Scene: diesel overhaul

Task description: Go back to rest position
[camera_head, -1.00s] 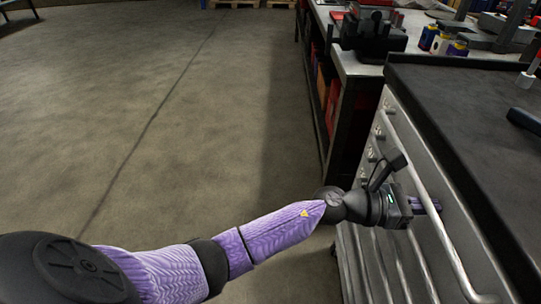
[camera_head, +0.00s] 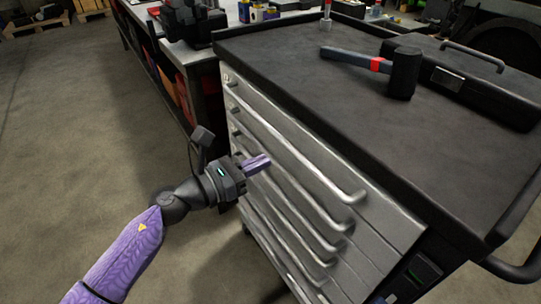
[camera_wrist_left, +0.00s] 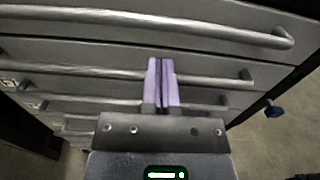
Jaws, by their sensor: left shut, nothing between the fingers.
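My left gripper (camera_head: 257,163) is in front of the steel drawer cabinet (camera_head: 300,160), near its upper drawer handles. Its purple fingers are together with nothing between them. In the left wrist view the fingers (camera_wrist_left: 162,85) point at the drawer fronts, overlapping a long bar handle (camera_wrist_left: 110,76) in the picture; I cannot tell whether they touch it. The drawers in view look shut. My right gripper is not in view.
A black-headed mallet (camera_head: 403,73) and a black toolbox (camera_head: 480,85) lie on the cabinet's dark top, with a screwdriver (camera_head: 326,18) at its far edge. A workbench (camera_head: 190,52) stands behind. Open concrete floor (camera_head: 70,140) is at the left.

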